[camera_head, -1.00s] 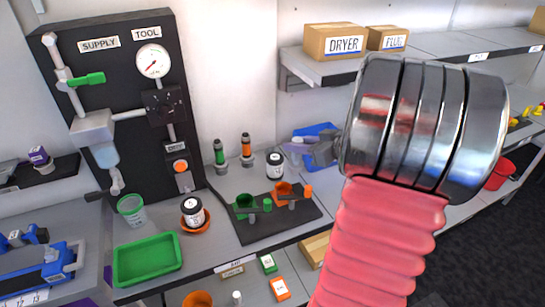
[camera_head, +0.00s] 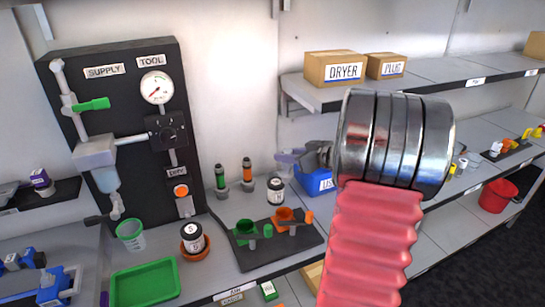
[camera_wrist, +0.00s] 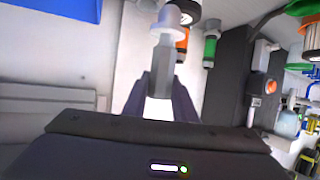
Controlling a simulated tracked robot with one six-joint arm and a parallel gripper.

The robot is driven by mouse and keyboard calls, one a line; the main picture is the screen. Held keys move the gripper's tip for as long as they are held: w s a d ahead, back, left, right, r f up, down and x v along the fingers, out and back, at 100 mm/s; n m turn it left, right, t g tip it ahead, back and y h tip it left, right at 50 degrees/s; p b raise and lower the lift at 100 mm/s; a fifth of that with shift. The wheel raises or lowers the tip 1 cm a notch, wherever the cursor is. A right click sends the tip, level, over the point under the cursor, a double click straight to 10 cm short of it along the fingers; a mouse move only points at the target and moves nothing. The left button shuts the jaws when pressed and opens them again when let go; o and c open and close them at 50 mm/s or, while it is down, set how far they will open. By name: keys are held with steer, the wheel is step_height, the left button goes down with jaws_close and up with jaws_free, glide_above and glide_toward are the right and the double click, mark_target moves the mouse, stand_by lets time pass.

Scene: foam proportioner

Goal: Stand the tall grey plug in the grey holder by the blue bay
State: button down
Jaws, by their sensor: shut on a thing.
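My gripper (camera_wrist: 163,92) is shut on the tall grey plug (camera_wrist: 163,65) in the wrist view. The plug's pale stem runs away from the fingers to a wider, lighter round part; I cannot tell whether that part belongs to the plug or to the grey holder. The blue bay's right side is behind my arm. A blue surface (camera_wrist: 65,8) also shows at the wrist view's top left. I cannot make out the grey holder for certain.
A black-lidded jar (camera_head: 275,190) stands close by. A black tray (camera_head: 300,248) with green and orange parts lies in front. A shelf (camera_head: 430,72) hangs above.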

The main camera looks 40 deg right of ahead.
steer(key=w+d+f, duration=0.3)
steer(key=w, duration=0.7)
steer(key=shift+w, duration=0.3)
steer(key=shift+f, duration=0.1)
steer(key=f, duration=0.3)
steer(key=shift+w+d+f, duration=0.1)
steer(key=shift+w+f, duration=0.1)
steer(key=shift+f, duration=0.2)
steer(key=shift+f, duration=0.6)
